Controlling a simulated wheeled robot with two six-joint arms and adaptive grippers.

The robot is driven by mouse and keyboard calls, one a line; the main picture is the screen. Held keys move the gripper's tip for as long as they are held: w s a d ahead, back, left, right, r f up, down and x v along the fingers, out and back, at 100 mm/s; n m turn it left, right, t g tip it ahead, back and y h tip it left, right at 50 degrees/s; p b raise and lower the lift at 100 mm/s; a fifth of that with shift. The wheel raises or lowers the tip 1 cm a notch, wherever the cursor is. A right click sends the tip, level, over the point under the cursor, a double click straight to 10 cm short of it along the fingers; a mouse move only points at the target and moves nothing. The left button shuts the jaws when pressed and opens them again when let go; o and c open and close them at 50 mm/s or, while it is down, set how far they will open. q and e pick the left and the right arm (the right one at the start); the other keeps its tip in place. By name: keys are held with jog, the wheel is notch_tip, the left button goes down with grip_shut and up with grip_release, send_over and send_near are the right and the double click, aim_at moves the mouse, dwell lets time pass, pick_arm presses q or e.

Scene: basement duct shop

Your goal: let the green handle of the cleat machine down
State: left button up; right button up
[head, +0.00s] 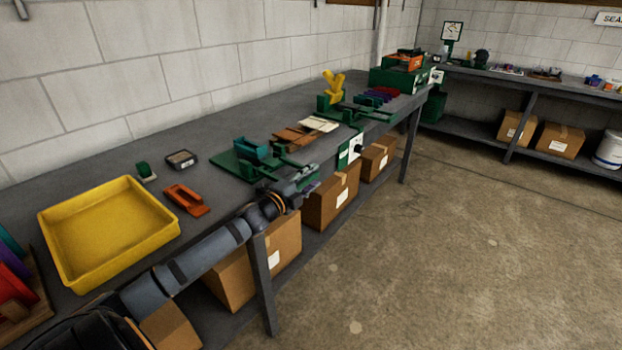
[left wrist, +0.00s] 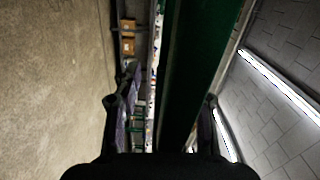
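A green machine (head: 232,166) with a teal block (head: 250,150) on it sits at the front edge of the long bench; I take it for the cleat machine. My left gripper (head: 311,186) is at the bench's front edge, just beside this machine's near right end. In the left wrist view a dark green bar (left wrist: 188,70) runs lengthwise between the two spread fingers of the left gripper (left wrist: 160,102). A gap shows between the bar and the left finger. I cannot tell whether the bar is the handle. My right gripper is in neither view.
A yellow tray (head: 108,225), an orange tool (head: 186,200) and a small dark box (head: 181,159) lie on the bench (head: 225,115) to the left. Another green machine (head: 345,112) stands farther along. Cardboard boxes (head: 332,198) fill the lower shelf. The floor at right is clear.

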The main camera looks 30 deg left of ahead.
pick_arm(q)
notch_tip(320, 180, up, 10)
jog(key=shift+r, duration=0.1)
dwell(0.4)
